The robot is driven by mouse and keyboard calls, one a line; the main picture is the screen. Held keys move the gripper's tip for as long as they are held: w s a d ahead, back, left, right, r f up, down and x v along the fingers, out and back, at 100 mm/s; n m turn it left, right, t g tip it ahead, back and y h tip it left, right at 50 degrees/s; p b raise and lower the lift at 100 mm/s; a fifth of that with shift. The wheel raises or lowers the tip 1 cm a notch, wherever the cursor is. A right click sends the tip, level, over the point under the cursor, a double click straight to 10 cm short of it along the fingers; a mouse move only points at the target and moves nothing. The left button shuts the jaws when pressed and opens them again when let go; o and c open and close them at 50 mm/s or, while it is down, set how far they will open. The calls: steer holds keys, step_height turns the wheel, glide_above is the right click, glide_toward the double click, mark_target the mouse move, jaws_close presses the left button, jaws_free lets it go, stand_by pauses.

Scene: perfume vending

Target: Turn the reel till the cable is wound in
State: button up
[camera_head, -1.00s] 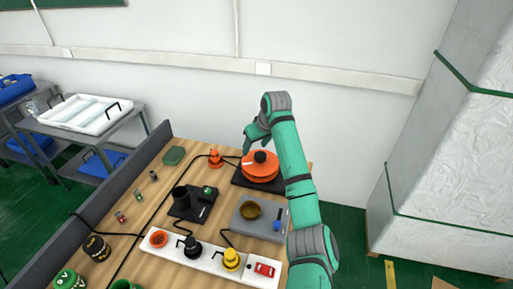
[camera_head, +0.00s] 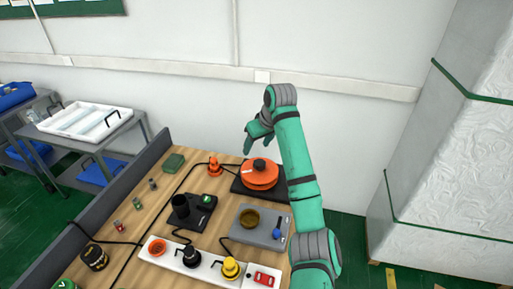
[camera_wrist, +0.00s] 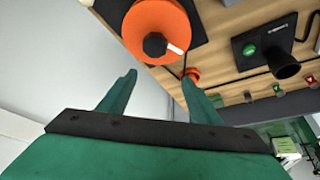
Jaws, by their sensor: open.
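The orange reel (camera_head: 260,178) lies flat on a black base plate (camera_head: 240,188) at the back right of the table. A black knob (camera_head: 260,164) stands up at its centre. In the wrist view, the reel (camera_wrist: 150,22) shows a white mark beside its black knob (camera_wrist: 154,44). A dark cable runs between the reel and a small orange piece (camera_head: 215,164) to its left. My gripper (camera_head: 249,143) is open and empty, above and behind the reel, apart from the knob. Its fingers (camera_wrist: 160,79) also show in the wrist view with nothing between them.
A white strip (camera_head: 206,268) with several fittings lies at the front. The white wall (camera_head: 200,100) is close behind the table.

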steer(key=shift+v, duration=2.25)
steer(key=shift+a+r, duration=0.1)
steer(key=shift+r, duration=0.1)
steer(key=v, duration=1)
steer(key=shift+r, duration=0.25)
